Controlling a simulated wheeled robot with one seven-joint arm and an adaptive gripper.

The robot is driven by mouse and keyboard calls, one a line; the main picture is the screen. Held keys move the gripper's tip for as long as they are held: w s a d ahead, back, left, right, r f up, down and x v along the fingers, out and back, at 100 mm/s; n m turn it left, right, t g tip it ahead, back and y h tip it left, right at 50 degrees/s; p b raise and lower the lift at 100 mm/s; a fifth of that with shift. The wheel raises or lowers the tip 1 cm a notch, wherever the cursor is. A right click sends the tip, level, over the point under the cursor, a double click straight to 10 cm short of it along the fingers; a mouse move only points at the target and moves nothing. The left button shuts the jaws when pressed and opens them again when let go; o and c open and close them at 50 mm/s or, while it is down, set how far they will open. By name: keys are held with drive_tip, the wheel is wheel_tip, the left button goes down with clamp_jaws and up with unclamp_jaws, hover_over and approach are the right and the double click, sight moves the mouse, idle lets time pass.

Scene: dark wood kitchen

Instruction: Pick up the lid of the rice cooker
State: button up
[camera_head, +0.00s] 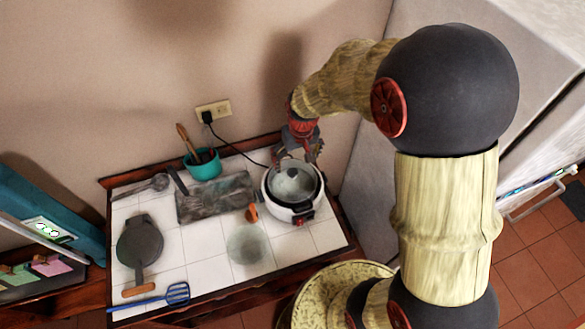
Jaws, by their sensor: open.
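The rice cooker (293,205) is a white pot with a dark rim. It stands at the right side of the white-tiled counter. An orange-brown knob-like piece (251,213) shows just behind the disc. My gripper (302,156) is above the back of the cooker, pointing down, open and empty. It is apart from the disc. The small fingers are partly blurred against the cooker's rim.
A dark board (215,198) lies mid-counter. A teal pot (203,165) with a wooden utensil stands behind it. A black cord runs from the wall outlet (213,111) toward the cooker.

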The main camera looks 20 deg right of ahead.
sight(293, 172)
drive_tip(key=shift+o, duration=0.4)
drive_tip(key=shift+w+f+p, duration=0.2)
drive_tip(key=shift+f+p, duration=0.25)
drive_tip(key=shift+f, duration=0.35)
wheel_tip(293, 172, down, 3)
drive_tip(key=shift+w+r, duration=0.15)
drive_tip(key=shift+r, duration=0.05)
drive_tip(key=f, duration=0.3)
drive_tip(key=w+f+p, duration=0.1)
drive_tip(key=f, duration=0.1)
drive_tip(key=shift+a+f, duration=0.25)
drive_tip(key=shift+a, duration=0.15)
drive_tip(key=c, duration=0.3)
